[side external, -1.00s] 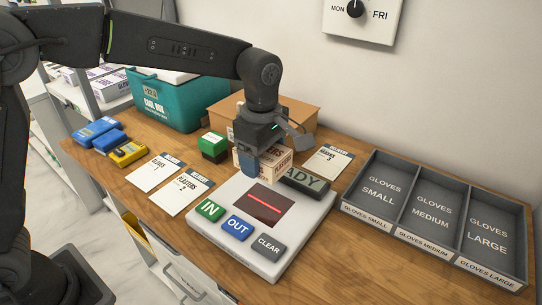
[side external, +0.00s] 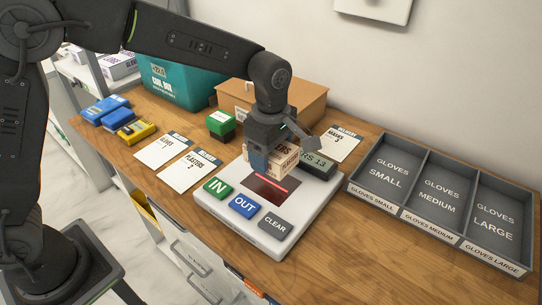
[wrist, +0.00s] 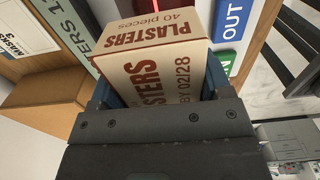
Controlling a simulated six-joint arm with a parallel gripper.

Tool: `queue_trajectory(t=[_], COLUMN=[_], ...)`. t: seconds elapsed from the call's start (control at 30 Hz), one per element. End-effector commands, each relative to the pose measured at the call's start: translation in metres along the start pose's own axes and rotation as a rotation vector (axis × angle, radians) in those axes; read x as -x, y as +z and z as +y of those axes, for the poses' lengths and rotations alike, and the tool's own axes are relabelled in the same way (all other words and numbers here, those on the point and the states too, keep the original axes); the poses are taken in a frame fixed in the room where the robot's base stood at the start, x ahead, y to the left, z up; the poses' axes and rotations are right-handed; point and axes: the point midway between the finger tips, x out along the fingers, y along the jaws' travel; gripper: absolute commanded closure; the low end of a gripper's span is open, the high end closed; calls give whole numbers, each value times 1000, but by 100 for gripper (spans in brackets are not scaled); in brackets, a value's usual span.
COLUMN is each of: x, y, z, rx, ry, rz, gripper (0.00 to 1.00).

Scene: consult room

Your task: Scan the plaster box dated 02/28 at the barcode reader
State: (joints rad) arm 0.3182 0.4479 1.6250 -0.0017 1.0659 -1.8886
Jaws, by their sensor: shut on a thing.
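My gripper (side external: 268,160) is shut on a cream plaster box (side external: 286,158) with brown-red lettering. In the wrist view the box (wrist: 165,60) reads "PLASTERS", "40 pieces" and "BY 02/28". My gripper holds the box over the back of the barcode reader (side external: 307,212), close above its dark window (side external: 262,194) with the red scan line. Whether the box touches the reader I cannot tell. The reader's display (side external: 318,163), partly hidden, ends in "RS 13". Its face has a green IN key (side external: 217,187), a blue OUT key (side external: 243,206) and a grey CLEAR key (side external: 275,224).
A three-part glove tray (side external: 404,211) stands at right. Delivery cards for gloves (side external: 163,149), plasters (side external: 188,169) and masks (side external: 338,142) lie around the reader. A green box (side external: 221,124), cardboard box (side external: 300,105), teal cool box (side external: 185,85) and blue and yellow packs (side external: 136,131) stand behind and left.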

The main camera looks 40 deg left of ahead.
Motion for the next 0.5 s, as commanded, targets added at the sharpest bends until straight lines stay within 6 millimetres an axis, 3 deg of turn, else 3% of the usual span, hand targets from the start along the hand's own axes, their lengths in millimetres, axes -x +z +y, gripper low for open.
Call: queue_trajectory(t=[0.5], x=[60], y=[0], z=[0], rx=[0], ry=[2], rz=[-1], gripper=[52])
